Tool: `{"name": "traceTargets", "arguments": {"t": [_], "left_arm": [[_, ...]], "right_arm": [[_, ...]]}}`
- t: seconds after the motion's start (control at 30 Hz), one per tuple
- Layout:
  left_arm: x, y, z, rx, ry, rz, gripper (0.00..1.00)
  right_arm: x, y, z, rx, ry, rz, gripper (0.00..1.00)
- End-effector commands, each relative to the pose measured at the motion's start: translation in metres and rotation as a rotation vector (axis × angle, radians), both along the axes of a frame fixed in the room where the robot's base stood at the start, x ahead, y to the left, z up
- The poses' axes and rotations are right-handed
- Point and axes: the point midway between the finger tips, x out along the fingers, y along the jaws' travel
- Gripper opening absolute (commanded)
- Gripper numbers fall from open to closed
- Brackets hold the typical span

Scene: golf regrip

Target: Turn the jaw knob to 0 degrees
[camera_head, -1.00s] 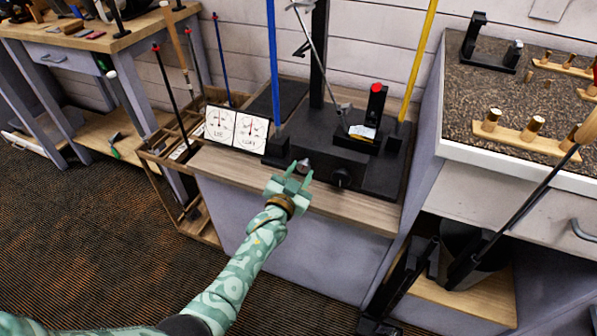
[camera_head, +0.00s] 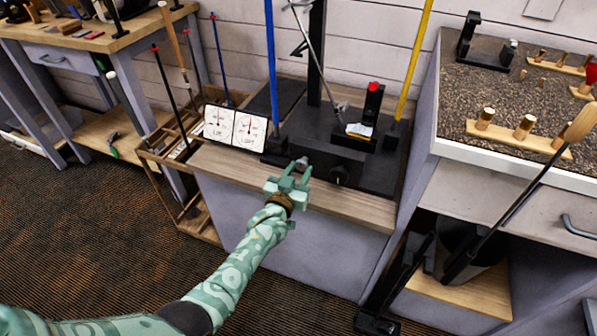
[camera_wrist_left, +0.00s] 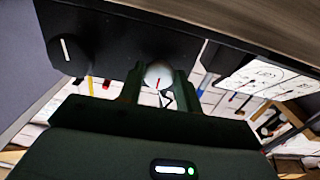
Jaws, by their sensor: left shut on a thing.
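My left gripper (camera_head: 289,179) is at the front of the black bench machine (camera_head: 365,172). Its two fingers are closed on a silver round knob (camera_head: 301,163), which has a red mark on its face. The left wrist view shows this knob (camera_wrist_left: 158,75) between the fingertips, its red mark nearly upright there. A black knob (camera_head: 340,175) with a white line sits beside it on the same front face. It also shows in the left wrist view (camera_wrist_left: 68,48), apart from the fingers. No label tells which one is the jaw knob. My right gripper is out of view.
Two dial cards (camera_head: 234,127) stand left of the machine. A blue post (camera_head: 272,70) and a yellow post (camera_head: 414,70) rise beside it. A wood-headed club (camera_head: 581,124) leans at the right, near a gravel-topped bench (camera_head: 455,152). The carpet in front is clear.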

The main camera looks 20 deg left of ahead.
Motion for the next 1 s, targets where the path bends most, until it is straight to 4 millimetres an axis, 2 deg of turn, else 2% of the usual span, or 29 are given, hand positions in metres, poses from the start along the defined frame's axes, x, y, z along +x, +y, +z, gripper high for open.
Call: {"name": "traceTargets", "arguments": {"t": [0.13,0.17,0.2,0.5,0.63,0.77,1.0], "left_arm": [[-0.002,0.0,-0.004,0.0,0.008,0.0,0.12],[-0.002,0.0,-0.004,0.0,0.008,0.0,0.43],[-0.002,0.0,-0.004,0.001,0.007,0.0,0.54],[-0.001,0.0,-0.001,0.001,0.003,0.0,0.55],[-0.012,0.0,0.002,0.001,0.001,0.0,0.55],[-0.039,0.001,0.006,0.002,0.001,0.0,0.55],[-0.106,0.003,0.005,0.001,0.002,-0.001,0.55]], "right_arm": [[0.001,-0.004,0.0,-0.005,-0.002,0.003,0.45],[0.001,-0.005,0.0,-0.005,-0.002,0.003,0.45],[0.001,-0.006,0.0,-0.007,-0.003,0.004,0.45],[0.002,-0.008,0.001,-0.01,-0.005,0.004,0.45],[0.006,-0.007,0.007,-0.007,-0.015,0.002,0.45],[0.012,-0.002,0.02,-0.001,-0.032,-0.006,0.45],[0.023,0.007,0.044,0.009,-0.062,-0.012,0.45]]}}
